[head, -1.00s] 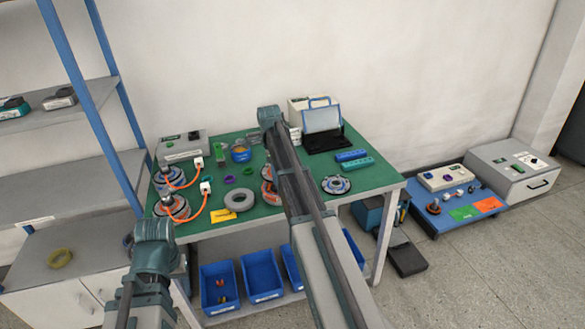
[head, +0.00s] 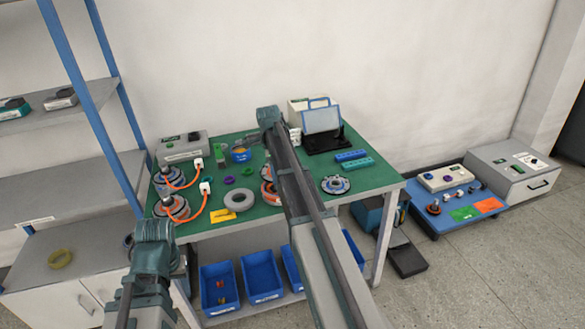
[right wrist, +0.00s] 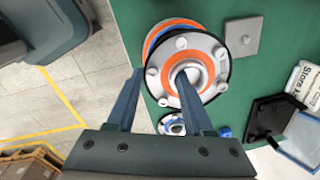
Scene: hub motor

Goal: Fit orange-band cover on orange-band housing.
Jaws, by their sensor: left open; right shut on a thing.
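The orange-band cover (right wrist: 208,52), a grey disc with an orange ring, bolts and a central hub, fills the middle of the right wrist view. My right gripper (right wrist: 160,72) is shut on it; one finger lies across the hub area, the other at the left edge. A round part with blue and orange edges (right wrist: 156,38), seemingly the orange-band housing, shows behind the cover's upper left. I cannot tell whether they touch. In the head view an orange-banded part (head: 266,190) is mostly hidden by my right arm. My left arm is at lower left; its gripper cannot be made out.
The green table (head: 300,208) also holds two motors with orange cables (head: 172,207), a grey ring (head: 239,200), a blue-and-grey disc (head: 335,184), and a black stand with a screen (head: 322,120). A grey square plate (right wrist: 243,36) lies near the cover. Blue bins (head: 262,272) sit below.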

